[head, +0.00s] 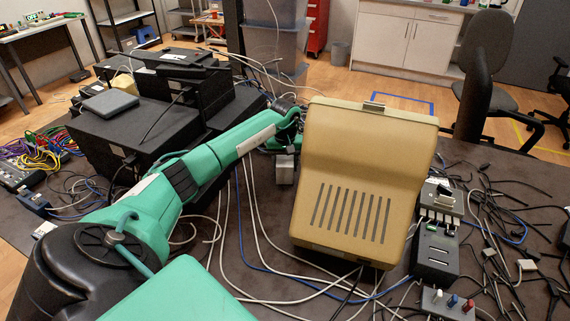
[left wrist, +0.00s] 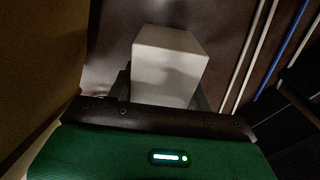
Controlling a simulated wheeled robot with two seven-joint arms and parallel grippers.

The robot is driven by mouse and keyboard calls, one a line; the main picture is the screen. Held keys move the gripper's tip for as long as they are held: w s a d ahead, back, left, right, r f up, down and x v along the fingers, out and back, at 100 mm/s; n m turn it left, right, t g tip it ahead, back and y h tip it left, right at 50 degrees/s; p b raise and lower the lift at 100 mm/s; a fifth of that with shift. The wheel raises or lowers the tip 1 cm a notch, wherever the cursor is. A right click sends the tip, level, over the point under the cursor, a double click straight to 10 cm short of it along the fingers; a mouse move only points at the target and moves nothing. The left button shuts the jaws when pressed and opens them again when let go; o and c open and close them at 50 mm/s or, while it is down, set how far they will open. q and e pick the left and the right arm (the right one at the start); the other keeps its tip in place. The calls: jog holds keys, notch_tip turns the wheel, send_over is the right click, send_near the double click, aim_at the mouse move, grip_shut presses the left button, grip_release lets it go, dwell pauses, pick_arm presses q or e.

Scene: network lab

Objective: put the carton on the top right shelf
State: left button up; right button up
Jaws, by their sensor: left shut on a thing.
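The carton is a small pale grey box (head: 285,170), just left of the large beige case. My left gripper (head: 284,150) is shut on the carton and holds it over the dark table; its height above the table is hard to judge. In the left wrist view the carton (left wrist: 168,65) sits between the dark fingers (left wrist: 165,95), with its top and one side showing. A dark shelf unit (head: 125,17) stands at the back left, cut off by the frame; I cannot tell whether it holds the top right shelf. My right gripper is not in view.
The large beige slotted case (head: 350,210) stands close right of my left gripper. Black equipment boxes (head: 135,130) stand to the left. Loose cables (head: 230,250) cross the table (head: 265,215). A chair (head: 485,85) and a white cabinet (head: 405,40) stand behind.

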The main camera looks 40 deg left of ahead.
pick_arm(q)
jog(key=shift+f, duration=0.1)
jog(key=o, duration=1.1)
jog(key=shift+c, duration=0.2)
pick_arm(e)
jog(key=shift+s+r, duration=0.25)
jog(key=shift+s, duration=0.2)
